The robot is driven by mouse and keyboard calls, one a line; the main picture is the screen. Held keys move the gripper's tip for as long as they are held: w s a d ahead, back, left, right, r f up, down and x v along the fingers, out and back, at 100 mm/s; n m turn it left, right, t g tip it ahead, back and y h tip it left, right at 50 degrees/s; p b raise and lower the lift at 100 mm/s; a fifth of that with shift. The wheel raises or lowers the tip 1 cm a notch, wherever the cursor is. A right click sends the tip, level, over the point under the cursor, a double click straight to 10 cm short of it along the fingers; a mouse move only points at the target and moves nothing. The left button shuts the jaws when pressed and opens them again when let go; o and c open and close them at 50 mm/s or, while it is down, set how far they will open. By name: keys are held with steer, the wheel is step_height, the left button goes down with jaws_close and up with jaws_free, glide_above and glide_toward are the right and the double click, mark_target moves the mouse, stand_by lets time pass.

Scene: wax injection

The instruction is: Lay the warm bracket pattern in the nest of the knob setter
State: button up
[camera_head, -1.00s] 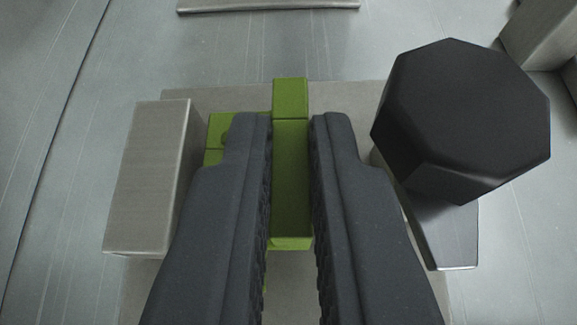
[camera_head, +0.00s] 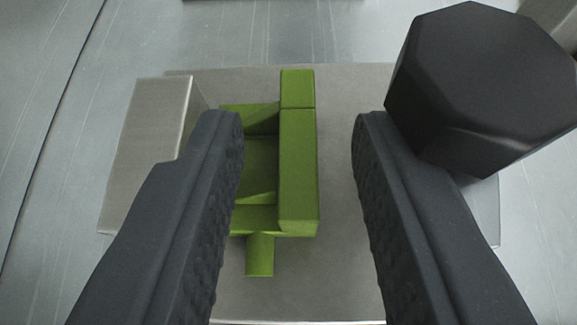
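The green bracket pattern (camera_head: 298,165) lies on the grey plate of the knob setter (camera_head: 345,285), between a metal block on the left and the black knob on the right. Its long raised bar runs away from me, and a small stub sticks out at its near end. My gripper (camera_head: 298,125) is open, with one dark finger on each side of the bracket. The left finger hides part of the bracket's left side. The right finger stands clear of it, with a gap of bare plate between.
A light metal block (camera_head: 145,150) stands at the plate's left. Grey metal floor (camera_head: 60,60) lies around the plate.

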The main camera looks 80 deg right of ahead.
steer(key=v, duration=1.3)
steer(key=shift+a+b, duration=0.25)
steer(key=shift+b, duration=0.05)
